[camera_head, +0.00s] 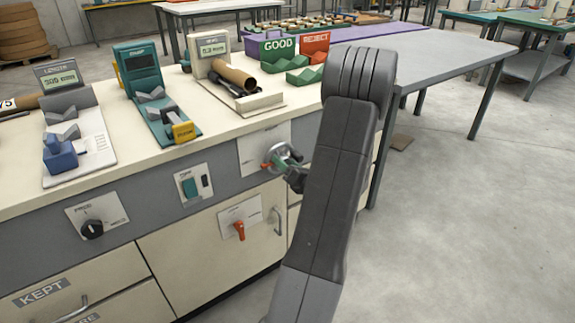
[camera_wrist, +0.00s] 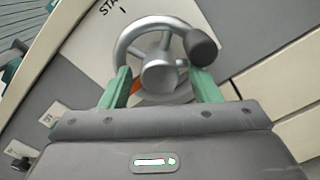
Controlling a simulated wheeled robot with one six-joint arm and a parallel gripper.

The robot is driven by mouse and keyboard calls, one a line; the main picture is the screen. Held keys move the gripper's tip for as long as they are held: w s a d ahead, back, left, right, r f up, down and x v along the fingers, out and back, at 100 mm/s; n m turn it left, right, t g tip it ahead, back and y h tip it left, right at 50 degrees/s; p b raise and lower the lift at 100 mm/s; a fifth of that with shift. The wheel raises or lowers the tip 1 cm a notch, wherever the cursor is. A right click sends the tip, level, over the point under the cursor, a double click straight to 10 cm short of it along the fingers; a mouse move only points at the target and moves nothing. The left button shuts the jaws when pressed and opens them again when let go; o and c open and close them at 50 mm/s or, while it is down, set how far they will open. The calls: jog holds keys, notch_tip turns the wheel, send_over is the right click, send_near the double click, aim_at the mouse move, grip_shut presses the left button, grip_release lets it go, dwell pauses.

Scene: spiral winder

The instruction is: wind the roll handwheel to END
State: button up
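The roll handwheel (camera_head: 279,152) is a silver ring on a pale plate on the bench front, partly hidden by my gripper and arm in the head view. In the wrist view the handwheel (camera_wrist: 158,74) shows its hub, spokes and a dark round knob (camera_wrist: 201,46) at the upper right of its rim. My gripper (camera_wrist: 160,84) has its two green fingers wide apart, one on each side of the hub, near the lower rim. I cannot tell whether they touch the wheel. The plate carries partly hidden lettering beginning "STA" (camera_wrist: 108,8). An orange-red mark (camera_wrist: 136,87) shows behind the wheel.
A red lever (camera_head: 239,229) and a drawer handle (camera_head: 277,221) sit below the wheel. A green switch (camera_head: 190,187) and a black knob (camera_head: 92,229) are to the left. A brown tube (camera_head: 234,77) rests on the bench top. Open floor (camera_head: 450,210) lies to the right.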

jog(key=shift+s, duration=0.1)
jog(key=p+v, duration=0.1)
jog(key=v, duration=1.2)
jog(key=shift+s+d+p, duration=0.25)
jog(key=shift+p, duration=0.05)
dwell(0.4)
jog(key=b+x, duration=0.2)
jog(key=x, duration=1.2)
jog(key=shift+n, duration=0.3)
